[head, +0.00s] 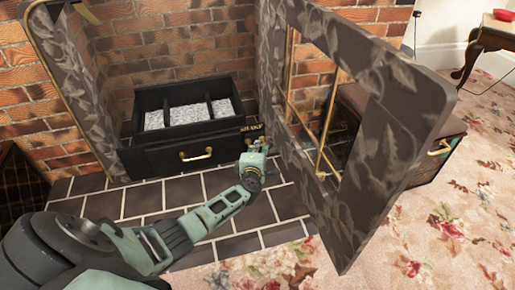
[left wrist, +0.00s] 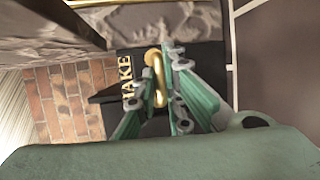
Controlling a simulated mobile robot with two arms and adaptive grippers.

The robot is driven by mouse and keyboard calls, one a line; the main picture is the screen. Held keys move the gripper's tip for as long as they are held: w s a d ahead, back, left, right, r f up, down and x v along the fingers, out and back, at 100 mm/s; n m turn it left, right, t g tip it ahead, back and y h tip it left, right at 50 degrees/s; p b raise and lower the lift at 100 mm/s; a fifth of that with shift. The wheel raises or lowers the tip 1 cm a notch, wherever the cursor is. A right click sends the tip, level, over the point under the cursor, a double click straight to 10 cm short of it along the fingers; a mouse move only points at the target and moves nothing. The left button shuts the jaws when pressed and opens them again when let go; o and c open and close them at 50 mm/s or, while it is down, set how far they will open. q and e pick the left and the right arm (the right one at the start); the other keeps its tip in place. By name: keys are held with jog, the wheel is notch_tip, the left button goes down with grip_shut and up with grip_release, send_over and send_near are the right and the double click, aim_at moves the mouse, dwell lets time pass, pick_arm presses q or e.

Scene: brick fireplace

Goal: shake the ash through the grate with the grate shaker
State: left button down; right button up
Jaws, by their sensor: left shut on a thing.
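The black grate (head: 190,125) sits in the brick firebox, with pale grey ash (head: 175,115) in its divided top. A brass pull (head: 196,154) is on its front. At its right front corner is gold lettering, partly hidden in the head view; in the left wrist view the end of the word SHAKE (left wrist: 126,79) shows. Beside it is the brass loop of the grate shaker (left wrist: 156,75). My left gripper (head: 263,147) is at that corner, its fingers (left wrist: 163,62) shut on the grate shaker. In the head view the grip itself is mostly hidden. My right gripper is not in view.
A large grey leaf-patterned panel (head: 400,130) with a brass-edged opening stands open just right of my left gripper. Dark hearth tiles (head: 150,197) lie in front of the grate. Flowered carpet (head: 440,235) is beyond. A cushioned box (head: 450,130) stands behind the panel.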

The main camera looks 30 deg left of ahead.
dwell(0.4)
pick_arm(q)
jog(key=s+d+p, duration=0.2)
jog(key=d, duration=0.1)
jog(key=shift+s+d+f+p, duration=0.2)
jog(key=shift+s+d+p, duration=0.1)
jog(key=shift+s, duration=0.1)
jog(key=c, duration=2.3)
grip_release()
jog(key=o, duration=0.4)
jog(key=shift+r, duration=0.1)
jog(key=shift+o, duration=0.2)
jog(key=v, duration=0.7)
jog(key=shift+s, duration=0.3)
